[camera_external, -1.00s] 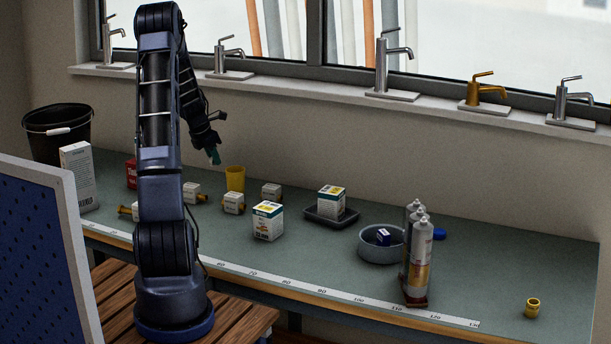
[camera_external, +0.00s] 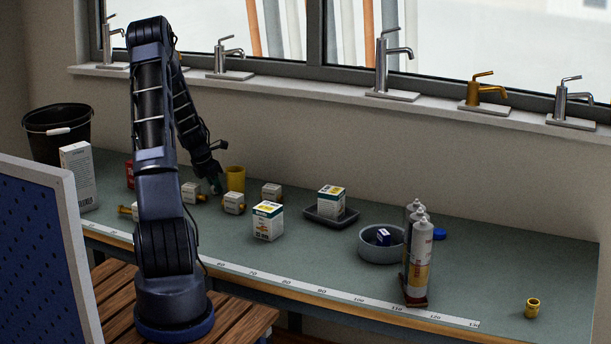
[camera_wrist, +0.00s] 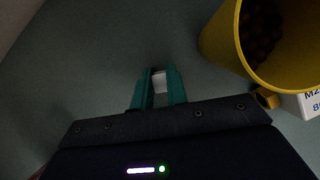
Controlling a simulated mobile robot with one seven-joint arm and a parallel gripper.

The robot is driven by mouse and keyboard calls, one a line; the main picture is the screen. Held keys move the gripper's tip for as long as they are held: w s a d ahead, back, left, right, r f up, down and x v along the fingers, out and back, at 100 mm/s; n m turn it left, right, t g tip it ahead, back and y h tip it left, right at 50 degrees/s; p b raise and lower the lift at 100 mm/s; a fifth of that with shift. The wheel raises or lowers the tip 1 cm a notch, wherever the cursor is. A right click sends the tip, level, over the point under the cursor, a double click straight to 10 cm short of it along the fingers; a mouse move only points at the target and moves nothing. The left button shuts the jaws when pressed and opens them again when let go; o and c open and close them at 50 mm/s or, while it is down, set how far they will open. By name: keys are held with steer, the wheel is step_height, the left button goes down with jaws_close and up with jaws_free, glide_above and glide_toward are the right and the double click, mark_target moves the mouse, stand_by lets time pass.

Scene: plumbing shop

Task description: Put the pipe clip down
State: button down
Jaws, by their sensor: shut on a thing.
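My gripper (camera_external: 216,187) is low over the back left of the bench, just left of the yellow cup (camera_external: 236,179). In the wrist view its teal fingers (camera_wrist: 158,88) are shut on a small whitish piece, the pipe clip (camera_wrist: 159,82), of which only a little shows between the fingertips. I cannot tell whether the clip touches the bench top. The yellow cup stands close to the right of the fingers in the wrist view (camera_wrist: 232,52), with dark round things inside it.
Several small white boxes with brass fittings (camera_external: 234,203) stand near the cup. A larger white box (camera_external: 267,222), a dark tray (camera_external: 350,216), a grey bowl (camera_external: 365,252) and cartridges (camera_external: 419,262) stand further right. Bare bench (camera_wrist: 100,50) lies left of the fingers.

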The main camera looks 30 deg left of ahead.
steer(key=shift+f, duration=0.1)
steer(key=c, duration=1.4)
jaws_free()
